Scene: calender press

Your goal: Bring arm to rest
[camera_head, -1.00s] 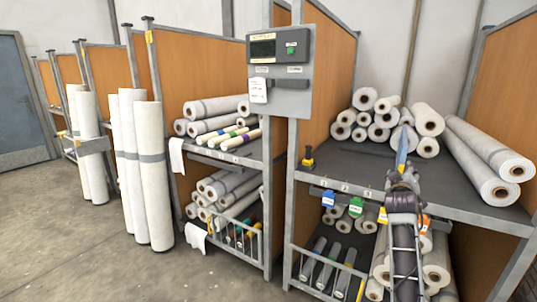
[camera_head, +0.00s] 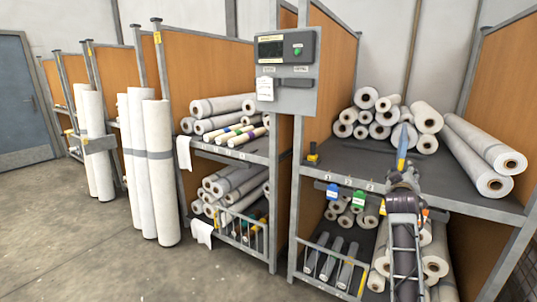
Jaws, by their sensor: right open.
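My right gripper (camera_head: 402,165) reaches in from the lower right, in front of the right-hand shelf bay. Its blue fingertips show at the level of the upper shelf (camera_head: 350,165), seen nearly edge-on, with no held object visible. The arm's dark links hang down below it and hide part of the lower shelf. White rolls (camera_head: 385,120) are stacked on the upper shelf behind the gripper, apart from it as far as I can tell. My left gripper is not in the view.
A grey control box (camera_head: 288,75) is mounted on the post left of the bay. Blue and green tags (camera_head: 358,195) hang from the shelf's front edge. Tall white rolls (camera_head: 158,170) stand at the left. The concrete floor (camera_head: 90,255) at the lower left is clear.

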